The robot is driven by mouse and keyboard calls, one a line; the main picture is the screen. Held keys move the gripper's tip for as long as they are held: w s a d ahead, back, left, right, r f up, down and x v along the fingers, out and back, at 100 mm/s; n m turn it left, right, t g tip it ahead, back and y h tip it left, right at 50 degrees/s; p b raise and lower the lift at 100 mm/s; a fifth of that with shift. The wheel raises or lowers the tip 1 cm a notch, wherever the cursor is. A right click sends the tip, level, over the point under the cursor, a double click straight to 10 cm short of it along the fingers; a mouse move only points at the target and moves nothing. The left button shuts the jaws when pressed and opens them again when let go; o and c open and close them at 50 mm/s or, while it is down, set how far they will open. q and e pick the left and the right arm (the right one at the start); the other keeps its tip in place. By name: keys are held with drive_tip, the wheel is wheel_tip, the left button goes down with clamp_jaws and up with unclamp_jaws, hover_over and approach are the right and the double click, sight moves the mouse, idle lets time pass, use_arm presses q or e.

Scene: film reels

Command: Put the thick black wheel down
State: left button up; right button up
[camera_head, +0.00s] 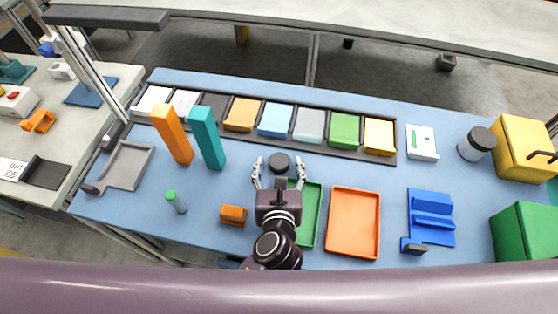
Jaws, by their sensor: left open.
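The thick black wheel (279,163) shows as a short dark disc on the blue work surface (330,172), just in front of the row of bins. My left gripper (280,168) is above the middle of the surface with its two fingers spread wide. The wheel lies between the fingertips, with a visible gap on each side. Whether its underside rests fully flat is hard to tell from this angle. My right gripper does not show.
A row of colored bins (277,134) runs along the back. A green tray (309,215) lies partly under my gripper, with an orange tray (353,222) to its right. Tall orange (172,133) and teal (207,137) blocks stand to the left. An orange block (233,215) lies near the front.

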sight(279, 167)
use_arm(q)
drive_tip(key=c, duration=1.4)
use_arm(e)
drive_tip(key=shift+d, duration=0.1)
use_arm(q)
drive_tip(key=shift+r, duration=0.1)
drive_tip(key=shift+r+p, duration=1.9)
drive_tip(key=shift+r, duration=8)
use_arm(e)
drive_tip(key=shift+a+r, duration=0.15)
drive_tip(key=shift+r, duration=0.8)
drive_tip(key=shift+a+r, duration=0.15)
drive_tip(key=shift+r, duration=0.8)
